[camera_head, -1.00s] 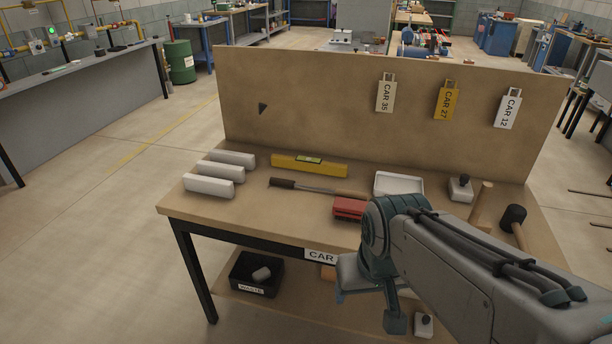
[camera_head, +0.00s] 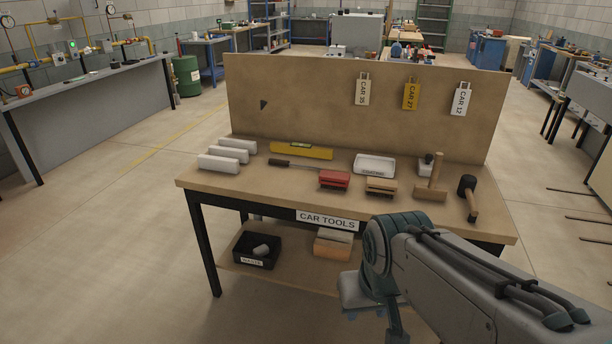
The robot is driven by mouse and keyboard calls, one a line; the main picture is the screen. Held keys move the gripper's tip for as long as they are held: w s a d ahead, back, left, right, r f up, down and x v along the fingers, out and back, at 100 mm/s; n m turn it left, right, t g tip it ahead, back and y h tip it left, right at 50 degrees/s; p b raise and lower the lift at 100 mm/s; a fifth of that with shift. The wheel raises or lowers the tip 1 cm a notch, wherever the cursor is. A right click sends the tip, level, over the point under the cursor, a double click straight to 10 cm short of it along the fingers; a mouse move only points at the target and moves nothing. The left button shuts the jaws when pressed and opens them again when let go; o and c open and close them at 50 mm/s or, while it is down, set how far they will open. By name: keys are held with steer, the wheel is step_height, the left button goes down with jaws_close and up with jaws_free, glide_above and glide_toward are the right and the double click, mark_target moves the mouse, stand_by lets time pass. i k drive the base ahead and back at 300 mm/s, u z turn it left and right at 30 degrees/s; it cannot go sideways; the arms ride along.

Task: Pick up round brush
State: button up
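I cannot tell for sure which thing is the round brush. A long thin tool with a dark handle (camera_head: 281,163) lies behind the red block-shaped brush (camera_head: 334,180) on the bench top. A tan block-shaped brush (camera_head: 381,187) lies right of the red one. A small white item with a dark top (camera_head: 426,164) stands at the back right, partly behind a wooden tool. My arm hangs in front of the bench at lower right, apart from these things. I cannot make out my gripper's fingers.
The bench (camera_head: 205,182) also bears white bricks (camera_head: 219,163), a yellow level (camera_head: 301,151), a white tray (camera_head: 374,164), a wooden hammer-like tool (camera_head: 434,180) and a dark-headed mallet (camera_head: 468,195). A black waste bin (camera_head: 257,252) and a brick (camera_head: 333,243) sit below. Floor left is clear.

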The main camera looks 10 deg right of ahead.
mark_target(285, 163)
steer(key=z, duration=0.65)
steer(key=k, duration=0.1)
steer(key=u, duration=1.55)
steer(key=i, duration=2.25)
steer(key=z, duration=1.55)
steer(key=i, duration=0.45)
steer(key=z, duration=0.5)
